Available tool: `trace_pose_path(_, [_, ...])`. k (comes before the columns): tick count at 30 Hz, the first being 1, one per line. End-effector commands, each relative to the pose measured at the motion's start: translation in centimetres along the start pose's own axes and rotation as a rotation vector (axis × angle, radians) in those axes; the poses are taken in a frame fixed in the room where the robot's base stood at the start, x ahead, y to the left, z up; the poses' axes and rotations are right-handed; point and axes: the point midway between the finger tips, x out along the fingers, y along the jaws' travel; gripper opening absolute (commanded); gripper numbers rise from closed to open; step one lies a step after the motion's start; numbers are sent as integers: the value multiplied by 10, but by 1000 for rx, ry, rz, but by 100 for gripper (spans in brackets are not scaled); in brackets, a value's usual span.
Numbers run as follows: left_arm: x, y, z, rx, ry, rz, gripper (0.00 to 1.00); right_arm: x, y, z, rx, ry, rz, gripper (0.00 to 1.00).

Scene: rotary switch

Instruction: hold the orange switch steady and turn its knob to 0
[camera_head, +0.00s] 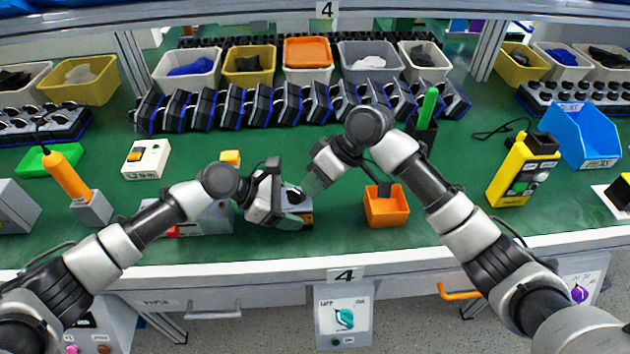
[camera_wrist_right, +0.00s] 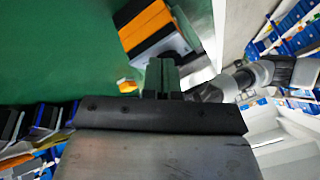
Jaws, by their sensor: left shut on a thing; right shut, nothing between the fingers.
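The orange switch (camera_head: 307,218) is a small box with orange and dark parts near the front of the green table. My left gripper (camera_head: 289,212) is shut on it from the left and covers much of it. Its dark round knob (camera_head: 294,195) shows on top, partly hidden; its setting is too small to read. My right gripper (camera_head: 311,187) is shut and empty, its fingertips just above and beside the knob; I cannot tell whether they touch it. The right wrist view shows its closed fingers (camera_wrist_right: 162,77).
An orange bin (camera_head: 386,208) stands to the right. A grey box (camera_head: 208,220) stands left of the switch, with a yellow block (camera_head: 230,157) behind. A yellow device (camera_head: 522,170) is farther right. The table's front edge (camera_head: 330,260) is close. An orange-and-black striped object (camera_wrist_right: 152,28) lies beyond the fingers.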

Motion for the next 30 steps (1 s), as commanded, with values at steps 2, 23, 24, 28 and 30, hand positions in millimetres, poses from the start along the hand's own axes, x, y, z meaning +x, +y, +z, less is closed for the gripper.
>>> trace_pose_path(2, [0, 0, 0, 0, 0, 0, 43, 0, 0, 0, 3, 1, 2, 0])
trace_pose_path(23, [0, 0, 0, 0, 0, 1, 43, 0, -3, 3, 99, 52, 55, 0])
trace_pose_path(24, [0, 0, 0, 0, 0, 1, 43, 0, -3, 3, 105, 56, 58, 0])
trace_pose_path(28, [0, 0, 0, 0, 0, 1, 43, 0, -4, 4, 127, 67, 70, 0])
trace_pose_path(30, [0, 0, 0, 0, 0, 1, 43, 0, -5, 4, 141, 74, 76, 0])
